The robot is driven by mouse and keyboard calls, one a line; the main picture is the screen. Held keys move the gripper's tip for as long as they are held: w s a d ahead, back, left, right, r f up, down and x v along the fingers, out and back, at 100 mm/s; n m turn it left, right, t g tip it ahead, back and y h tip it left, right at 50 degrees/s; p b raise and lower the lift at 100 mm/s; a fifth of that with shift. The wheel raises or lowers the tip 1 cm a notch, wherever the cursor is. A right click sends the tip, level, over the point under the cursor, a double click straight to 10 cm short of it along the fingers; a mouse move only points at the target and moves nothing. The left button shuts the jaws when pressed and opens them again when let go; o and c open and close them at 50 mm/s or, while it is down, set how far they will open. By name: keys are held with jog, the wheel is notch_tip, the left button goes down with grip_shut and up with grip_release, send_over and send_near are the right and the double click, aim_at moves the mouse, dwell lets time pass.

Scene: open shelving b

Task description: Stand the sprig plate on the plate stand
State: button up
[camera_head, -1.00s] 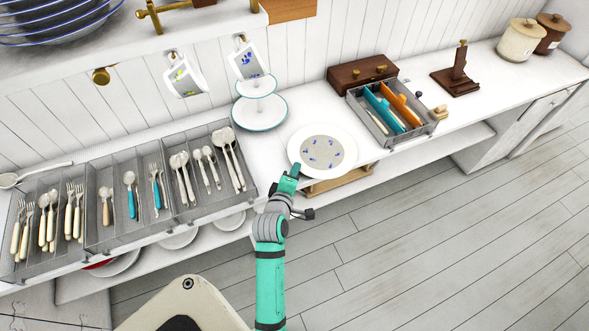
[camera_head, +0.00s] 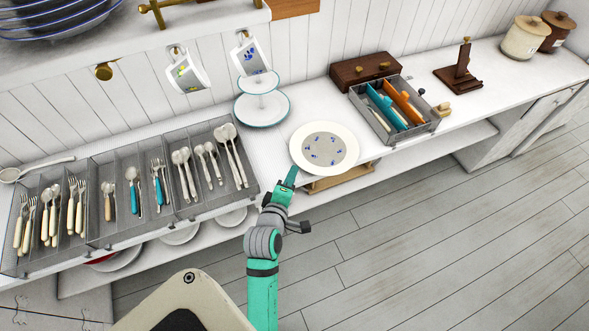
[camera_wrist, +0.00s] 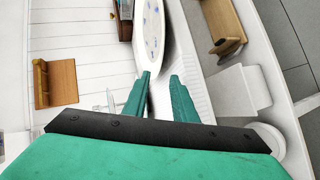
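The sprig plate (camera_head: 345,132), cream-rimmed with blue sprigs on a grey-beige centre, lies face up at the counter's front edge. My gripper (camera_head: 292,174) is at its near-left rim. In the wrist view, the plate (camera_wrist: 152,35) is seen at a slant, its near rim close to the left fingertip. My gripper (camera_wrist: 160,76) is open there, with a clear gap between the fingers. Whether a finger touches the rim I cannot tell. A dark wooden stand (camera_head: 459,74) with an upright post, apparently the plate stand, is on the counter at right and looks empty.
A grey cutlery tray (camera_head: 388,112) and a brown box (camera_head: 365,69) stand between plate and stand. A two-tier white stand (camera_head: 263,109) is behind the plate. A long cutlery tray (camera_head: 130,192) fills the counter's left. Wood (camera_head: 342,178) shows below the plate.

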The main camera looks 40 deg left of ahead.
jog(key=shift+v, duration=2.55)
jog(key=shift+w+d+r, duration=0.1)
jog(key=shift+r, duration=0.05)
jog(key=shift+w, duration=0.1)
jog(key=s+d+f+m+t+h, duration=0.1)
jog(key=s+d+f+m, duration=0.2)
jog(key=d+m, duration=0.5)
jog(key=s+d+f+m+t+h, duration=0.1)
jog(key=s+d+f+m, duration=0.2)
jog(key=d, duration=0.8)
jog(key=s+d+r+m+h, duration=0.2)
jog(key=s+d+m, duration=0.3)
jog(key=s+d, duration=0.1)
jog(key=s+d+r+m+t+h, duration=0.1)
jog(key=s+d+r+m+h, duration=0.2)
jog(key=s+d+m, duration=0.3)
jog(key=d, duration=0.2)
jog(key=shift+d+r, duration=0.3)
jog(key=shift+r, duration=0.05)
